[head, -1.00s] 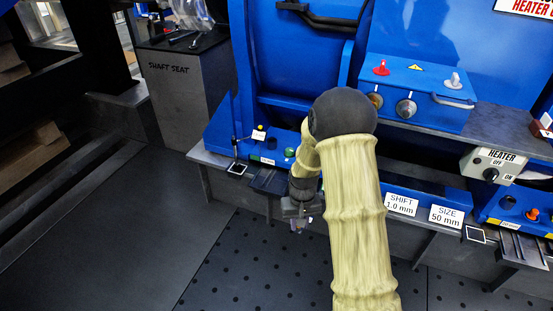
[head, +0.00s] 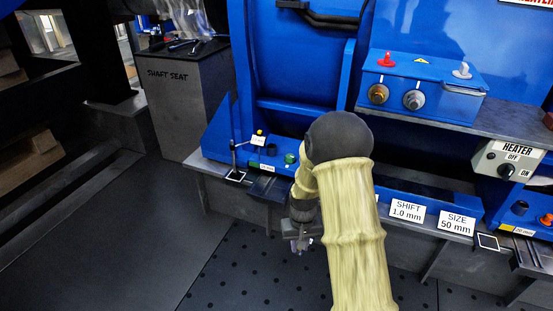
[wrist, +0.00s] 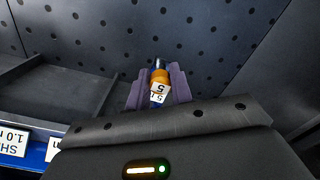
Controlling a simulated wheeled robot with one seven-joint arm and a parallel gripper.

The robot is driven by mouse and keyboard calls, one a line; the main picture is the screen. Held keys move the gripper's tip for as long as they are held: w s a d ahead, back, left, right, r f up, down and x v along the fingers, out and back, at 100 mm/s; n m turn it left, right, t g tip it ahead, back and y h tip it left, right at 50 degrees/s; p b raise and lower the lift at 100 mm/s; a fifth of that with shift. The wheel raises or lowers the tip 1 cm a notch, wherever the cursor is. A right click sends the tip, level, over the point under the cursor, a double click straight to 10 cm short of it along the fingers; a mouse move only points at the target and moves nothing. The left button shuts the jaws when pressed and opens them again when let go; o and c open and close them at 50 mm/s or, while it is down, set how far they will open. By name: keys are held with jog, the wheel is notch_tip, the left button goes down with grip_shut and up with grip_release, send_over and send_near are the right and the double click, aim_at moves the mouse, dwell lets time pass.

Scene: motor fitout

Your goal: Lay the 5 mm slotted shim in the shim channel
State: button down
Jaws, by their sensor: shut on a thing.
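My gripper (wrist: 160,92) is shut on a small piece with an orange part and a white tag showing a 5, which I take to be the 5 mm slotted shim (wrist: 159,77). A dark blue part of it shows too; its slot cannot be made out. In the head view my gripper (head: 302,243) points down in front of the blue machine's ledge, over the dark perforated floor. The piece is too small there to read. A dark recessed tray (head: 263,187) lies on the ledge left of my gripper; I cannot tell whether it is the shim channel.
A small post stand (head: 235,165) and a green knob (head: 291,158) stand on the left ledge. The SHAFT SEAT pedestal (head: 180,95) stands at the left. Floor in front is clear.

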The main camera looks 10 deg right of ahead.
notch_tip(320, 180, up, 14)
jog(key=p, duration=1.4)
